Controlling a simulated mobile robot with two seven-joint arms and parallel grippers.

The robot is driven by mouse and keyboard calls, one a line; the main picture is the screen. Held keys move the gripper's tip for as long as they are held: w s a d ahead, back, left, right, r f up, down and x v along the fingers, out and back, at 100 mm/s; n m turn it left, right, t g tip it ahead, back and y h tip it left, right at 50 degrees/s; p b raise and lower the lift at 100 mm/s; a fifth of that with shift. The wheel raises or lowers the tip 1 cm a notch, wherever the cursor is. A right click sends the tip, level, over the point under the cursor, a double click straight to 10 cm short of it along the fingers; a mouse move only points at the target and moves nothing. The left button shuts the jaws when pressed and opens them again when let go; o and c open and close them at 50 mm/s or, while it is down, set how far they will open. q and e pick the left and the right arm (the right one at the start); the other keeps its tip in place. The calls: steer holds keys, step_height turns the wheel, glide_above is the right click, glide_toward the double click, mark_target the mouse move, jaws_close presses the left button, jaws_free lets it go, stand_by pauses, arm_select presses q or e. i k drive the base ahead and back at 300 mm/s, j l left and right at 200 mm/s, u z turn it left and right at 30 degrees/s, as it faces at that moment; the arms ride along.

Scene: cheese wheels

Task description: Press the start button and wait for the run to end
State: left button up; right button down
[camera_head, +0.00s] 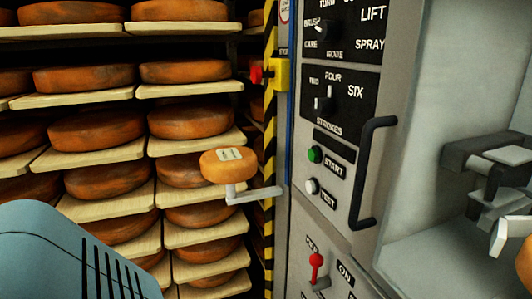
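The green start button (314,155) is on the grey control panel (296,215), left of its START label. A white test button (312,186) is just below it. Nothing touches either button. A red-handled switch (316,262) sits lower, between OFF and ON labels; its handle points up. A strokes selector (330,98) with TWO, FOUR and SIX marks and a mode selector (321,29) are above. Neither of my grippers is clearly in view. No running lamp can be made out.
A black handle (358,175) stands out right of the buttons. A labelled cheese (222,172) sits by a metal bracket (262,194) left of the panel. Shelves of cheese wheels (93,129) fill the left. Grey machine parts (480,151) are at right.

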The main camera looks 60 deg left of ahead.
mark_target(313, 153)
steer(key=u, duration=1.3)
